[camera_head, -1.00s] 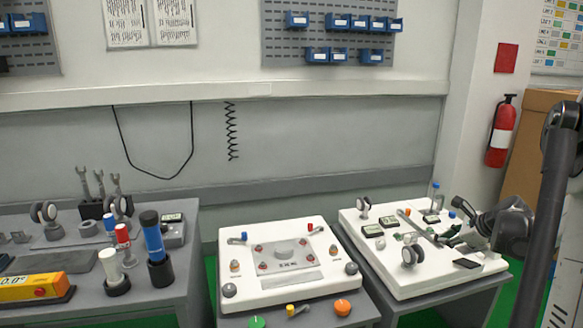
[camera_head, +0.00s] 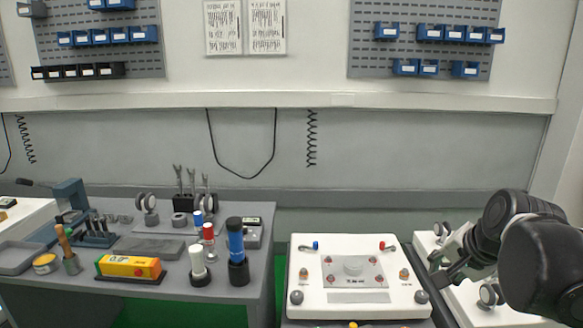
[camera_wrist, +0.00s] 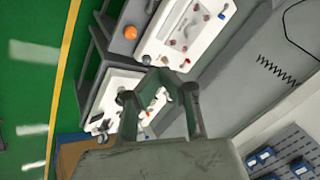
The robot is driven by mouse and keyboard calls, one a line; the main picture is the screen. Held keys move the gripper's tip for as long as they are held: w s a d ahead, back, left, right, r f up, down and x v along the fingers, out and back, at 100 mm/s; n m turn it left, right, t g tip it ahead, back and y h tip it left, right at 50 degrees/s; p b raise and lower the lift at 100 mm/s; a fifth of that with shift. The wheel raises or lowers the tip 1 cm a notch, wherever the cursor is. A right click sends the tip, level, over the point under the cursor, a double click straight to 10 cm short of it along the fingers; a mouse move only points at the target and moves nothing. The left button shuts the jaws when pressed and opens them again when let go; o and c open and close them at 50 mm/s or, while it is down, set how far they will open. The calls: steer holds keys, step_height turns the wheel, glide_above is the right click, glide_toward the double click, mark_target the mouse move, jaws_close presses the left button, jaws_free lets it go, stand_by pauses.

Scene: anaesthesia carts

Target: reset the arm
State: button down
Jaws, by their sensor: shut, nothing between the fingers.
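My gripper (camera_head: 440,277) is at the right of the head view, on my dark arm. It hangs over the left part of the right white cart top (camera_head: 424,243) and hides some of it. In the wrist view my gripper (camera_wrist: 160,78) is shut with nothing held, and both white cart tops show beyond it. The middle white panel (camera_head: 312,272), with its knobs and small coloured parts, stands just left of my gripper in the head view. I cannot tell the exact height of the gripper above the cart.
A grey bench on the left bears a yellow device (camera_head: 128,266), a blue-and-black cylinder (camera_head: 236,245), a white cylinder (camera_head: 198,262) and a tool holder (camera_head: 194,202). An orange knob (camera_wrist: 130,32) shows in the wrist view. The wall behind carries blue bins (camera_head: 452,33). Green floor is open.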

steer(key=s+a+n+p, duration=0.2)
steer(key=s+a+n, duration=0.8)
steer(key=s, duration=0.2)
steer(key=shift+s+r+p, duration=0.15)
steer(key=shift+s+p, duration=0.1)
steer(key=shift+p, duration=0.15)
